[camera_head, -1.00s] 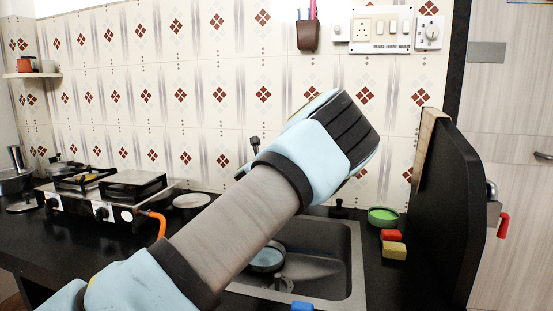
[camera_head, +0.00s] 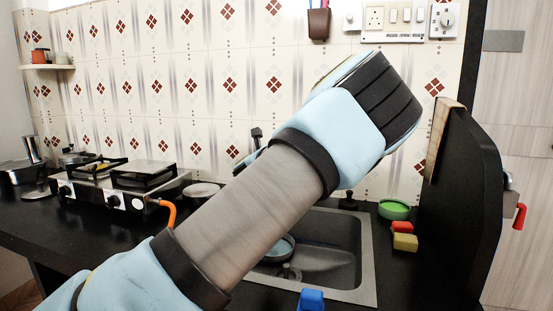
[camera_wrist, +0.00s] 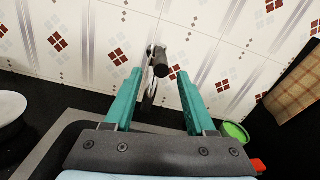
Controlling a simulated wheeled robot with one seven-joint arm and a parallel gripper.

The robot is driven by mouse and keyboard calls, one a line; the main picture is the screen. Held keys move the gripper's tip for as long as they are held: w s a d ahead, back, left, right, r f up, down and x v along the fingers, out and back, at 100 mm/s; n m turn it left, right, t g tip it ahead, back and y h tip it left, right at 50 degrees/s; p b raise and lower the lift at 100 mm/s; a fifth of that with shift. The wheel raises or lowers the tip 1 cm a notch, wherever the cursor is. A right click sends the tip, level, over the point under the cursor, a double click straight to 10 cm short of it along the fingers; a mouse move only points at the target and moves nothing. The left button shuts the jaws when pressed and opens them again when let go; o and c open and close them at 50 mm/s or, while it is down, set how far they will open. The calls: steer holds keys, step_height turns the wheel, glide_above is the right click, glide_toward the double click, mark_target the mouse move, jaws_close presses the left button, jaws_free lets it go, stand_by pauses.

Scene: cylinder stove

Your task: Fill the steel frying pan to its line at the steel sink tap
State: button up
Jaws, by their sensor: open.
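The steel sink (camera_head: 366,262) is set into the black counter, partly hidden by my arm. A round pan with a bluish inside (camera_head: 279,249) sits in the basin next to the drain; my arm covers part of it, and I cannot make out a fill line or water level. The tap (camera_head: 256,138) shows at the wall just above my forearm. In the wrist view the tap (camera_wrist: 160,62) appears between the fingertips of my gripper (camera_wrist: 160,76). The teal fingers are open and empty; how far the tap is from them I cannot tell.
A gas stove (camera_head: 118,188) stands left, with a white plate (camera_head: 201,190) beside it. A green bowl (camera_head: 394,210), red block (camera_head: 402,228) and yellow sponge (camera_head: 405,242) lie right of the sink. A black partition (camera_head: 470,200) closes the right side. A blue object (camera_head: 311,299) is at the sink's front.

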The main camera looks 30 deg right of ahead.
steer(key=shift+b+v, duration=0.4)
steer(key=shift+v, duration=1.75)
